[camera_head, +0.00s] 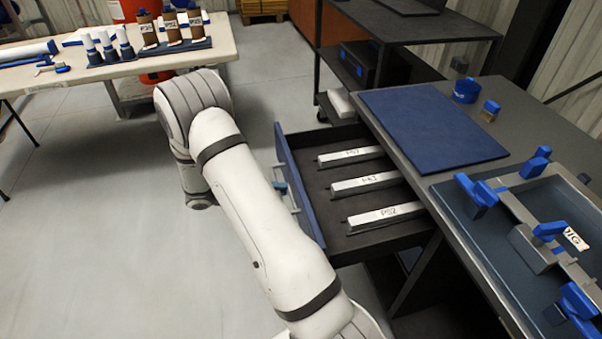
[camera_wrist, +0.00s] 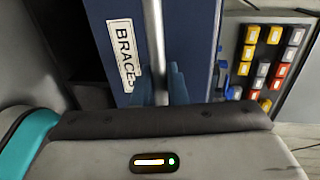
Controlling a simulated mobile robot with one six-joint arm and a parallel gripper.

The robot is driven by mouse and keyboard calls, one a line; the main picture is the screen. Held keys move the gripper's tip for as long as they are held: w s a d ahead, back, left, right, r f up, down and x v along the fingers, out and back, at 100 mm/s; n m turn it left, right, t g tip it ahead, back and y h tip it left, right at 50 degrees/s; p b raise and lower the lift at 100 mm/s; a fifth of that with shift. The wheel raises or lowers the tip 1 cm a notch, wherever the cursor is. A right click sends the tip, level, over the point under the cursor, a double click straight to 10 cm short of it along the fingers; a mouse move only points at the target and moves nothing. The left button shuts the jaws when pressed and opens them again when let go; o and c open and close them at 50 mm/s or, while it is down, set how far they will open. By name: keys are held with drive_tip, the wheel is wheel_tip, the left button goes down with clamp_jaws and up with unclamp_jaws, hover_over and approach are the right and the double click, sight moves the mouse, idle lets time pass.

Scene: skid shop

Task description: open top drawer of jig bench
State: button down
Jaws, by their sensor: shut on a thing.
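The jig bench (camera_head: 405,140) stands at the right in the head view. Its top drawer (camera_head: 284,150) is pulled well out toward the left, with a blue front and a dark inside. Three pale labelled bars (camera_head: 365,184) lie side by side in it. In the wrist view the blue drawer front (camera_wrist: 185,30) carries a "BRACES" label (camera_wrist: 124,55). A grey bar handle (camera_wrist: 153,30) runs up from between the fingers of my gripper (camera_wrist: 160,85), which is shut on it. My arm hides most of the gripper in the head view.
On the bench top are a blue mat (camera_head: 430,125), a blue tape roll (camera_head: 466,90) and a jig with blue clamps (camera_head: 535,235). A white table (camera_head: 110,66) with holders stands at the upper left. The floor left of my arm is clear.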

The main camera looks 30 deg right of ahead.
drive_tip(key=f+p+v, duration=0.1)
drive_tip(key=p+v, duration=0.1)
drive_tip(key=v, duration=0.4)
drive_tip(key=shift+w+a, duration=0.25)
drive_tip(key=shift+f, duration=0.1)
drive_tip(key=c, duration=1.6)
unclamp_jaws()
drive_tip(key=shift+o, duration=0.2)
drive_tip(key=v, duration=0.7)
drive_tip(key=shift+a, duration=0.35)
drive_tip(key=shift+w, duration=0.15)
